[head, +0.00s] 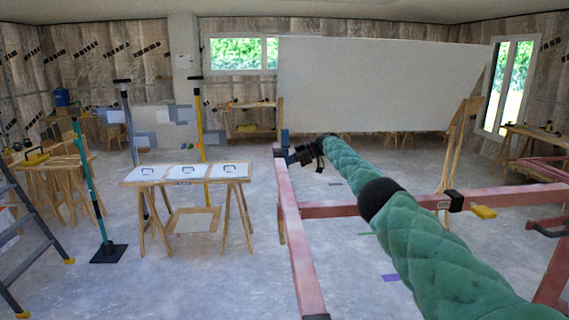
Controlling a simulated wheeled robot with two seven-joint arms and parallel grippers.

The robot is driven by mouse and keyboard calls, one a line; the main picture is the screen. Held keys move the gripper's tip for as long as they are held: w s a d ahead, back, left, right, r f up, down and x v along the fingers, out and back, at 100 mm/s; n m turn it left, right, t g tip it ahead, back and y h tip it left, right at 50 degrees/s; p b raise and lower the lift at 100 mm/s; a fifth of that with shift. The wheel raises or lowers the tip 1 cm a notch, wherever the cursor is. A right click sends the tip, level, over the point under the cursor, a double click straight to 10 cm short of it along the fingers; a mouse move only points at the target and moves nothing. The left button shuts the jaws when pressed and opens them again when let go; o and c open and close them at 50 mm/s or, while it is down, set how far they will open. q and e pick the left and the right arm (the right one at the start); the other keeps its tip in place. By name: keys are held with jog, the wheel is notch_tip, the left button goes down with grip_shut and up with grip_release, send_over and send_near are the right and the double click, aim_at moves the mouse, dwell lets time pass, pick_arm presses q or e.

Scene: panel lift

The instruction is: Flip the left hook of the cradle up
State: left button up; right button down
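The cradle of the lift shows as pink-red bars. A long left bar (292,230) runs away from me, and a crossbar (335,210) joins it to the right. A small upright blue piece (285,138) stands at the far end of the left bar; it may be the left hook, but I cannot be sure. My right gripper (303,156), dark and small, is at the end of the green padded arm, beside and just right of this blue piece. I cannot tell if they touch or whether its fingers are open. My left gripper is out of view.
A large white panel (380,85) leans on wooden supports behind the cradle. A trestle table (142,182), a prop with black foot (108,253) and a ladder (30,235) stand left.

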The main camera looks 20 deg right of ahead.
jog(key=shift+s, duration=0.15)
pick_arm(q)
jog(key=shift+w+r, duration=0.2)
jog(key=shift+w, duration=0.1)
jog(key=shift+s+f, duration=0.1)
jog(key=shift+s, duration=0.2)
pick_arm(e)
jog(key=c, duration=1.4)
grip_release()
jog(key=shift+a, duration=0.1)
jog(key=shift+c, duration=0.2)
